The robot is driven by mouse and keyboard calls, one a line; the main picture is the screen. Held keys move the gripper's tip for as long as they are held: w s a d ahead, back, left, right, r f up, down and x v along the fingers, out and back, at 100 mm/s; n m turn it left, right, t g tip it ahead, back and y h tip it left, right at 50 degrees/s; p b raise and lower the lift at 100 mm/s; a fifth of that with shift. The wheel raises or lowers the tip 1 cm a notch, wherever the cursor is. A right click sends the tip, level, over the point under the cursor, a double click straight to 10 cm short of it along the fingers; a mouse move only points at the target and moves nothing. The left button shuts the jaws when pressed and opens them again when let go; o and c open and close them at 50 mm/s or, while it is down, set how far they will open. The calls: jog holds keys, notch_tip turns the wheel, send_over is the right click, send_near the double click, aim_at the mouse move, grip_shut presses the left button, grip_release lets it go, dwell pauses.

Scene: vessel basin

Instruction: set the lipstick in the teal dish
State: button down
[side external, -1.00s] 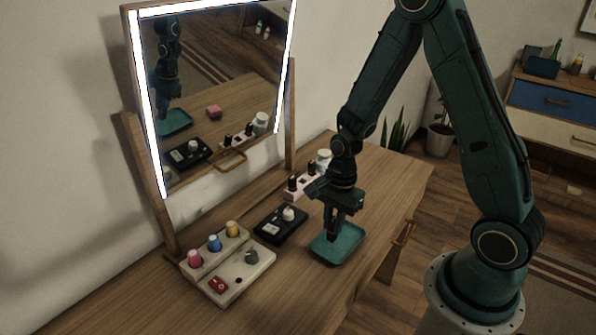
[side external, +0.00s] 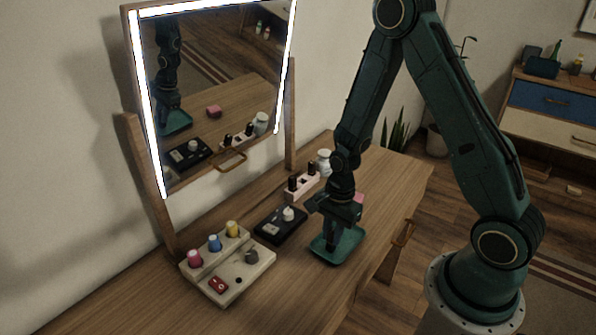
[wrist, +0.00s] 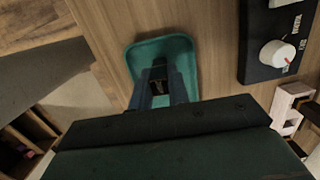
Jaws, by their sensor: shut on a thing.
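The teal dish (side external: 350,246) lies on the wooden table near its front edge. It also shows below my gripper in the wrist view (wrist: 188,48). My gripper (side external: 331,236) points down inside the dish's outline, low and close to its floor. In the wrist view my gripper (wrist: 160,80) is shut on a small dark thing, which I take to be the lipstick (wrist: 159,70). Most of it is hidden by the fingers. I cannot tell whether its lower end touches the dish.
A black tray with a white-topped knob (side external: 288,214) lies left of the dish. A pink holder with dark tubes (side external: 302,186) and a white jar (side external: 324,162) stand behind. A cream board with coloured pots (side external: 228,268) is at front left. A mirror (side external: 215,80) stands at the back.

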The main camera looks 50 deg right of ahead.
jog(key=shift+f, duration=0.1)
jog(key=c, duration=1.3)
grip_release()
jog(key=shift+c, duration=0.2)
notch_tip(320, 180, up, 12)
jog(key=d, duration=0.1)
jog(key=shift+d, duration=0.25)
jog(key=shift+r, duration=0.2)
